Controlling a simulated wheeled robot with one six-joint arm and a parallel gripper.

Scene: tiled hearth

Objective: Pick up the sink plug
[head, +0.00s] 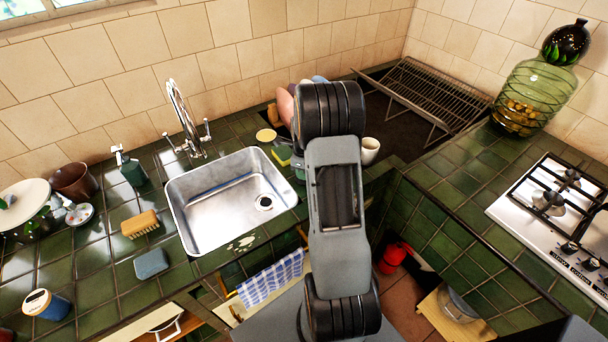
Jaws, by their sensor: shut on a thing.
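My arm rises through the middle of the head view and hides what lies behind it. My gripper cannot be made out; the arm's links cover that area. I cannot make out the sink plug either. The steel sink (195,207) is set in the green tiled counter left of my arm. Its round drain (264,202) shows as a dark spot at the right of the basin floor.
A sponge (282,154), a small pale disc (266,135) and a cream mug (369,150) stand close around my arm. A tap (188,125) rises behind the sink. A brush (140,224) lies left. A wire rack (425,90), glass jar (533,95) and hob (555,215) are right.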

